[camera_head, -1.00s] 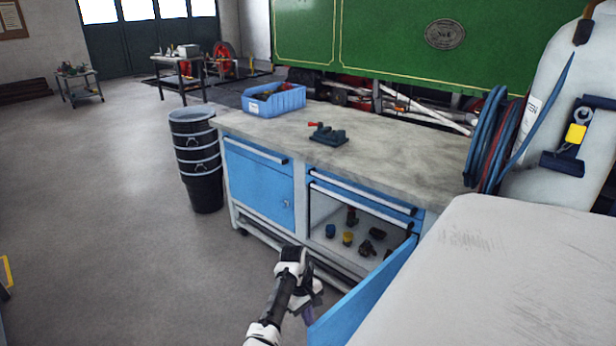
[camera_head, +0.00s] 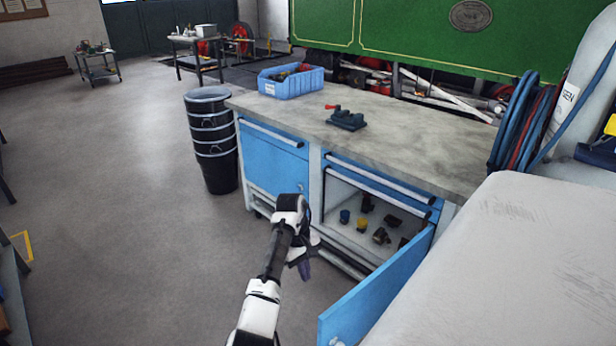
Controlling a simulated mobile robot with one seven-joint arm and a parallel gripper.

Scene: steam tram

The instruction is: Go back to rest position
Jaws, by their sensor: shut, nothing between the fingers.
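My gripper (camera_head: 304,268) hangs at the end of my white and black arm, low in front of the workbench. It points down, is shut and holds nothing that I can see. It is to the left of the open blue cabinet door (camera_head: 378,290) and apart from the bench front. The fingertips are small and dark in this view.
The open cabinet (camera_head: 345,228) holds several small fittings. On the worktop (camera_head: 400,140) are a blue bin (camera_head: 290,87) and a dark vise (camera_head: 346,120). Stacked black buckets (camera_head: 214,160) stand left of the bench. A pale surface (camera_head: 520,260) fills the right front.

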